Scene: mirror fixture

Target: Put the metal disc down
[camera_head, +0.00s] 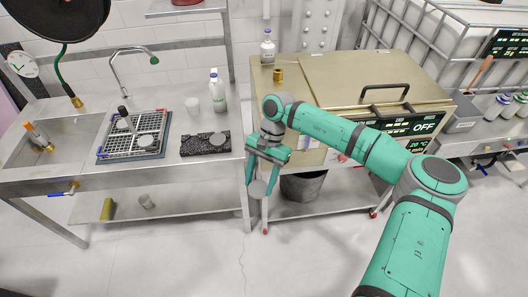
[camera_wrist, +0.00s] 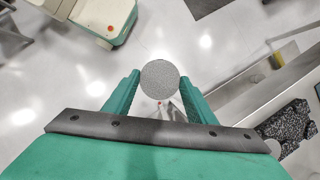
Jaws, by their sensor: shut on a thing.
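My gripper (camera_head: 260,186) hangs in front of the gap between the steel bench and the cabinet, fingers pointing down. It is shut on a round grey metal disc (camera_head: 258,189), held at the fingertips above the floor. In the wrist view the disc (camera_wrist: 160,79) shows face-on between the fingertips, with floor behind it. The block also shows at the right of the wrist view (camera_wrist: 290,121).
A wire rack (camera_head: 146,128) on a tray, a grey cylinder (camera_head: 193,106) and a white bottle (camera_head: 218,94) stand on the bench (camera_head: 205,168). A sink (camera_head: 60,138) is at left. The cabinet (camera_head: 345,78) stands right, with a bucket (camera_head: 303,187) below.

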